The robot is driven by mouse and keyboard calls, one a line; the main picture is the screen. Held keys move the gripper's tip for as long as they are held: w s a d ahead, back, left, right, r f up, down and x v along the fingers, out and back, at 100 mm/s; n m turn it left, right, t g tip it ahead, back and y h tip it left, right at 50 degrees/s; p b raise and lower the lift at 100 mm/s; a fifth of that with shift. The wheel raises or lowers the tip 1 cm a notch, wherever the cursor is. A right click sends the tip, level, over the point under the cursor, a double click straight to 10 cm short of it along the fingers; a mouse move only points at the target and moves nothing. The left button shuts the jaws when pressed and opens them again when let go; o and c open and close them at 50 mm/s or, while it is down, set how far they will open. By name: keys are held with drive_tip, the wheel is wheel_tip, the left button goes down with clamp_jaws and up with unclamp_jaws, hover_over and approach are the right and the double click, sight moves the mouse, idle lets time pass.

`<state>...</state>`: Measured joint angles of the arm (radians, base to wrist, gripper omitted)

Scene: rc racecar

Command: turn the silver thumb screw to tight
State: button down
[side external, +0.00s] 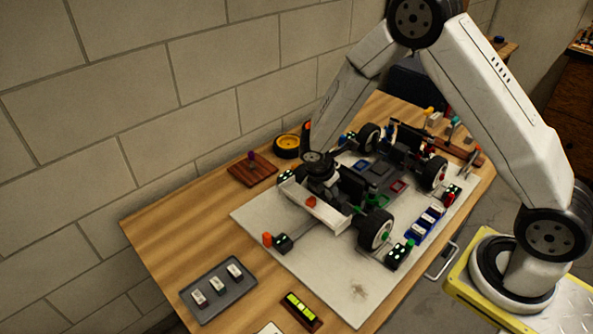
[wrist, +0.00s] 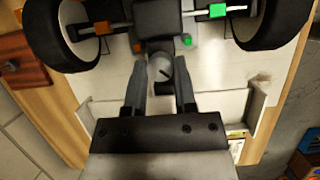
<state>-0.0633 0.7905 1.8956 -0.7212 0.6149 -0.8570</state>
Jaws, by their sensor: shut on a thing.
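The silver thumb screw (wrist: 161,70) shows in the wrist view as a round pale knob with a dark slot line. It sits at the rear middle of the racecar, just behind the dark central block (wrist: 157,20). My gripper (wrist: 160,68) has its two dark fingers on either side of the screw and is shut on it. In the side external view my gripper (side external: 318,172) is over the rear of the racecar (side external: 372,178), and the screw is hidden there behind the gripper and car parts. Whether the screw is tight cannot be told.
A white rear wing (side external: 315,207) lies close to my gripper, and rear wheels (side external: 376,229) flank it. The car is on a white board (side external: 345,290). A grey tray (side external: 218,290), a green-celled block (side external: 301,309) and a yellow wheel (side external: 288,146) are on the wooden table.

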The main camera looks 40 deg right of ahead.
drive_tip(key=shift+m, duration=0.3)
drive_tip(key=m+g, duration=0.1)
drive_tip(key=m, duration=0.3)
drive_tip(key=shift+w+g, duration=0.15)
drive_tip(key=shift+g, duration=0.25)
drive_tip(key=m+g+y, duration=0.1)
drive_tip(key=m, duration=0.3)
drive_tip(key=shift+d, duration=0.1)
drive_tip(key=shift+g, duration=0.3)
drive_tip(key=shift+c, duration=2.1)
unclamp_jaws()
drive_tip(key=shift+w+r, duration=0.1)
drive_tip(key=v, duration=0.7)
drive_tip(key=shift+r, duration=0.3)
